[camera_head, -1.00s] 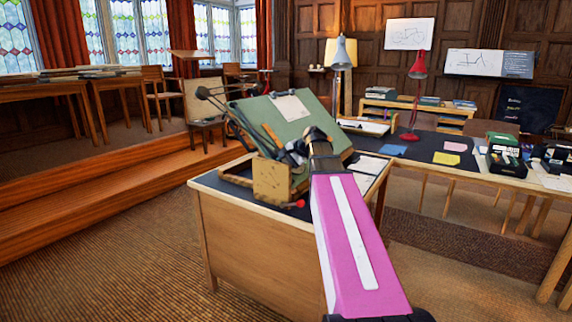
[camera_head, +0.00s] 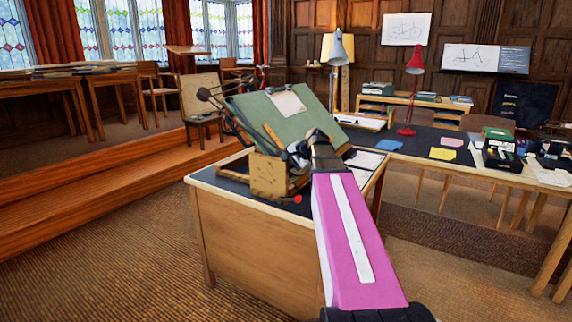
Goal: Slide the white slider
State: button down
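A green drafting board (camera_head: 262,112) stands tilted on a desk (camera_head: 245,235), with a white sheet (camera_head: 287,101) near its top. A pale wooden block-like part (camera_head: 268,177) is at the board's lower front. My arm reaches from the lower right to the board's lower edge. My gripper (camera_head: 297,151) is small and dark there, in front of or against the board; I cannot tell if it touches. Its fingers are too small to read. I cannot make out a white slider for certain; my gripper and wrist cover part of the board's lower edge.
A red knob-like spot (camera_head: 298,199) shows at the desk's front edge. Black jointed rods (camera_head: 215,98) stick out left of the board. A grey lamp (camera_head: 340,50) and a red lamp (camera_head: 414,62) stand behind. Open carpet (camera_head: 110,255) lies to the left.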

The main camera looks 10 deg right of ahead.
jog(key=c, duration=1)
grip_release()
jog(key=shift+s+d+f, duration=0.15)
jog(key=shift+f, duration=0.05)
jog(key=shift+o, duration=0.2)
jog(key=v, duration=1.1)
